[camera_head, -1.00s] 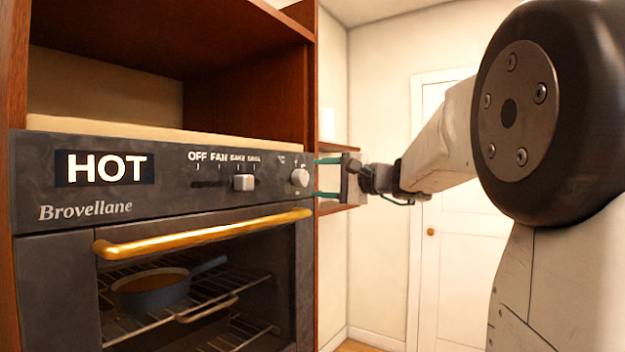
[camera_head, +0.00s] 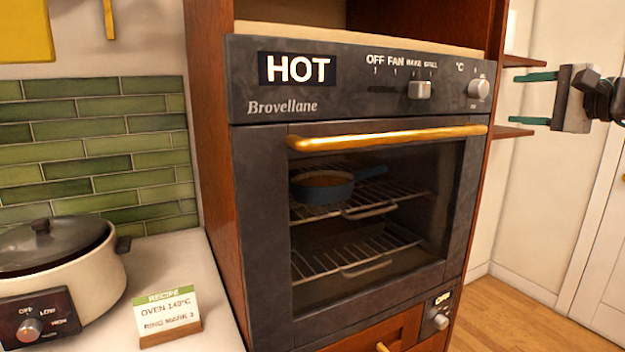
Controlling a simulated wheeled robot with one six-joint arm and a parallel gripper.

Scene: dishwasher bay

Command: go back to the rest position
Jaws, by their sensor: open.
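My gripper (camera_head: 533,98) is at the upper right, its two teal fingers spread apart and pointing left. Nothing is between the fingers. It appears to the right of the oven (camera_head: 262,190), in front of the shelves beside the cabinet, and I see no contact with the oven knobs. The rest of my arm is cut off by the right edge of the picture.
The oven door with its gold handle (camera_head: 390,138) is shut. A blue pan (camera_head: 322,190) sits on the upper rack inside. A "HOT" display (camera_head: 297,69) is lit. A slow cooker (camera_head: 75,265) and a recipe card (camera_head: 168,318) stand on the left counter (camera_head: 190,262). Floor shows at right.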

